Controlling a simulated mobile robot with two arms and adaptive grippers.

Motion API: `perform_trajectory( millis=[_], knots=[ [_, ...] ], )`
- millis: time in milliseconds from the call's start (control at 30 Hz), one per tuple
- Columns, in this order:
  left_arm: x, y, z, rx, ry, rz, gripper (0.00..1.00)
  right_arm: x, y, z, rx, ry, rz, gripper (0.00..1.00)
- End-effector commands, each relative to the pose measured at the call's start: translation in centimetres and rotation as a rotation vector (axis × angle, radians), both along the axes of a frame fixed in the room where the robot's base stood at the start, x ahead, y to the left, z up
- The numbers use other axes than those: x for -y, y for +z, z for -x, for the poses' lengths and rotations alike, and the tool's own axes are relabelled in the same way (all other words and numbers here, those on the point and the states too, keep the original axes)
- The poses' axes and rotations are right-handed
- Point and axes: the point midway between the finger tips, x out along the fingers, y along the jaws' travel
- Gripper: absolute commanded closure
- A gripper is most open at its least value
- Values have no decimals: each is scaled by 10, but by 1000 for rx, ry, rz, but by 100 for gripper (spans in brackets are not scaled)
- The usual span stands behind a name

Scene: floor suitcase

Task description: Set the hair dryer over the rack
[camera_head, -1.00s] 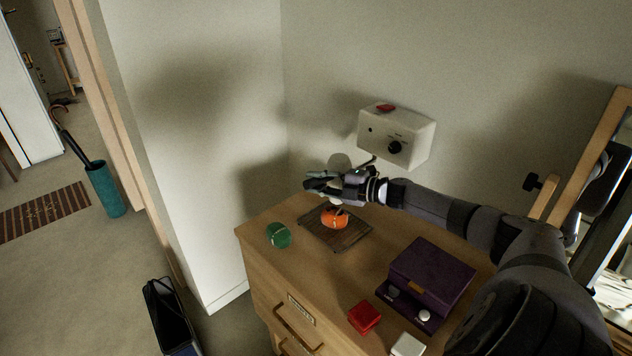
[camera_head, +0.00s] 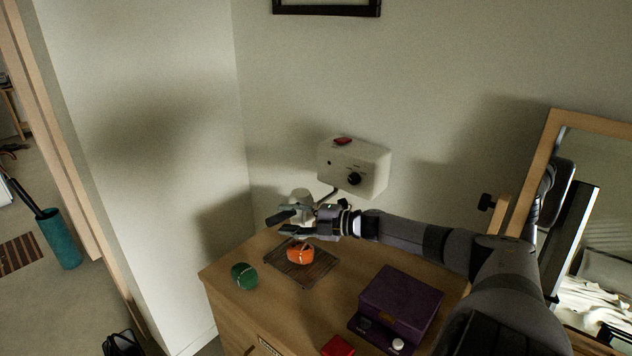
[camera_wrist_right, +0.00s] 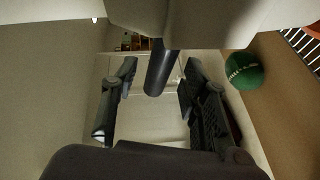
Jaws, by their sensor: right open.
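The hair dryer appears to be the pale, rounded body (camera_head: 299,196) beside the white wall box (camera_head: 352,167), partly hidden by my right gripper. In the right wrist view its pale body (camera_wrist_right: 195,22) spans the top, and a dark cylinder (camera_wrist_right: 160,72), apparently its handle, reaches down between the fingers. My right gripper (camera_head: 279,222) is open, its fingers on either side of that cylinder; contact is unclear. The rack (camera_head: 316,271) is a dark slatted grid on the dresser below, with an orange object (camera_head: 300,252) on it. My left gripper is not in view.
A green round object (camera_head: 244,276) sits left of the rack on the wooden dresser (camera_head: 219,289). A purple box (camera_head: 402,300) and a red item (camera_head: 338,346) stand nearer. A wood-framed mirror (camera_head: 534,171) is at right. Walls close in behind and left.

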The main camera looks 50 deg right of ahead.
Motion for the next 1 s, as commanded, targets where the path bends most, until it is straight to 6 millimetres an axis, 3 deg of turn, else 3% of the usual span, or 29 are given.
perform_trajectory(
  millis=[500, 1000],
  knots=[
    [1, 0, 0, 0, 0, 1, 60, 22, 5, 54, -5, 0, 0, 59],
    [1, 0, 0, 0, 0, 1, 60, 35, 11, 83, 0, 1, -1, 59]
  ],
)
